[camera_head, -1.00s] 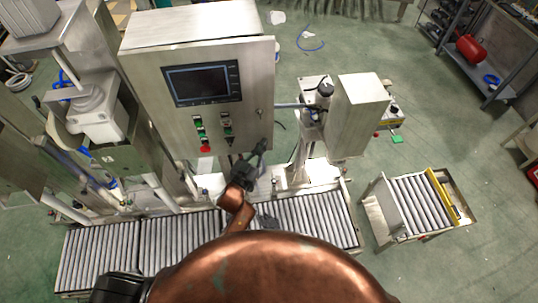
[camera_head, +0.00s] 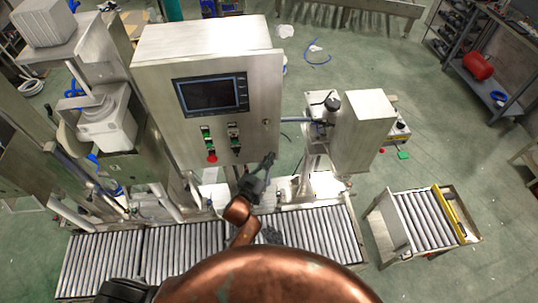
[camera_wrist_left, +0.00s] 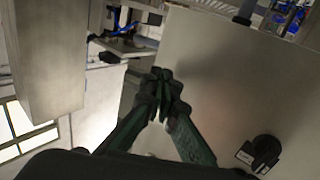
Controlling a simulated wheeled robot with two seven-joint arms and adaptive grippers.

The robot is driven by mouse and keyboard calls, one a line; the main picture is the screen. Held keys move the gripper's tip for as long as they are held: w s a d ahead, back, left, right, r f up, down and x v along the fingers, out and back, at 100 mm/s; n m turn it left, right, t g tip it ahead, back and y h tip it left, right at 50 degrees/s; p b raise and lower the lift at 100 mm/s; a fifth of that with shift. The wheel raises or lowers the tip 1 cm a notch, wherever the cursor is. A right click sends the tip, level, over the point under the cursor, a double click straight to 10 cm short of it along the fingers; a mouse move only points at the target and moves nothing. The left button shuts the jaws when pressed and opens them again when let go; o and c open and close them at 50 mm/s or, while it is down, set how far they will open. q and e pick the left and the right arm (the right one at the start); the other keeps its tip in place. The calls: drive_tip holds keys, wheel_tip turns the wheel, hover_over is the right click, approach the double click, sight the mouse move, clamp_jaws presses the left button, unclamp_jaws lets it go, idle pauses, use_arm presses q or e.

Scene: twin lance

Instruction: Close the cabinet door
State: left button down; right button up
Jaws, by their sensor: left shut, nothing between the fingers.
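The steel control cabinet (camera_head: 200,38) stands upright behind the conveyor. Its front door (camera_head: 258,100) carries a dark screen, buttons and a red stop button. The door's right edge sticks out slightly past the cabinet body, so it looks a little ajar; the gap itself is hidden. My left gripper (camera_head: 266,164) is shut and empty at the door's lower right corner; I cannot tell whether it touches. In the left wrist view the shut fingers (camera_wrist_left: 166,88) lie in front of a broad plain metal panel (camera_wrist_left: 235,85) with a black fitting. My right gripper is not recognisable.
A roller conveyor (camera_head: 185,250) runs below the cabinet. A steel box on a stand (camera_head: 362,130) is just right of the door. A short roller table (camera_head: 425,220) stands farther right. Machinery (camera_head: 105,120) crowds the left. Open green floor lies behind the stand.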

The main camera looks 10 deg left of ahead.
use_arm(q)
drive_tip(key=s+d+b, duration=0.2)
drive_tip(key=s+d, duration=0.1)
drive_tip(key=s, duration=0.8)
drive_tip(key=shift+s+d, duration=0.2)
drive_tip(key=shift+s, duration=0.1)
use_arm(e)
drive_tip(key=shift+s+d+f, duration=0.15)
drive_tip(key=shift+s+f, duration=0.05)
drive_tip(key=shift+f, duration=0.25)
drive_tip(key=shift+s+d+f, duration=0.1)
drive_tip(key=shift+s+f, duration=0.05)
drive_tip(key=shift+f, duration=0.3)
